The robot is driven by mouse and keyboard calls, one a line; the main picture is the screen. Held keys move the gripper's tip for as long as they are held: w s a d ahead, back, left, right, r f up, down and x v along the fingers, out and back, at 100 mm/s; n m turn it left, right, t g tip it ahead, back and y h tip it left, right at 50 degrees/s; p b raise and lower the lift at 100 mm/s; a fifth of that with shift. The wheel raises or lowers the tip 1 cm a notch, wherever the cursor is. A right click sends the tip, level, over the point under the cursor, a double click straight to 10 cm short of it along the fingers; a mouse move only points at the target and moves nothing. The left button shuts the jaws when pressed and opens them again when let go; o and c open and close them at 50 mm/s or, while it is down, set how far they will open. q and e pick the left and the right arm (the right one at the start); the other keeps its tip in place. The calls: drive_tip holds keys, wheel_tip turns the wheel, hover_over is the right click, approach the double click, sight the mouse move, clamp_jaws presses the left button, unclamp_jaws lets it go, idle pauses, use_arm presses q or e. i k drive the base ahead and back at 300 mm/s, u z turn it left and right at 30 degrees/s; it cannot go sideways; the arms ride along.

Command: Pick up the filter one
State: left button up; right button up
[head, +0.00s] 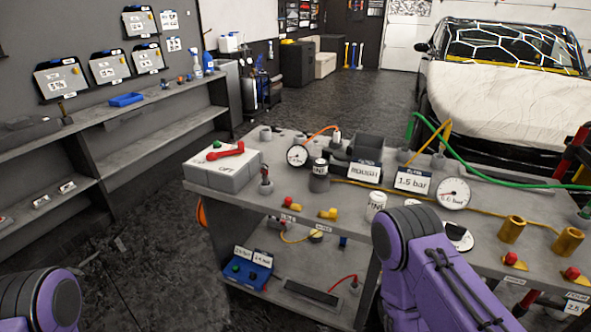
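Two small labelled cylinders stand on the grey workbench (290,150), and either may be the filter. One is a dark grey cylinder (319,184) with a white-labelled upper part, just right of the round gauge. The other is a white cylinder (376,206) nearer the front edge, beside my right arm. Their lettering is too small to read surely, so I cannot tell which is filter one. My purple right arm reaches over the bench's front edge, and my purple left arm shows at the lower left corner. Neither gripper's fingers are in view.
The bench also holds a grey box with a red handle (226,151), a left gauge (297,156), a right gauge (453,194), a 1.5 bar sign (412,181) and brass cylinders (511,229). Orange and green hoses cross it. A blue box (246,270) sits on the lower shelf.

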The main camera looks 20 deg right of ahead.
sight(320, 170)
drive_tip(key=i, duration=0.5)
drive_tip(key=z, duration=0.75)
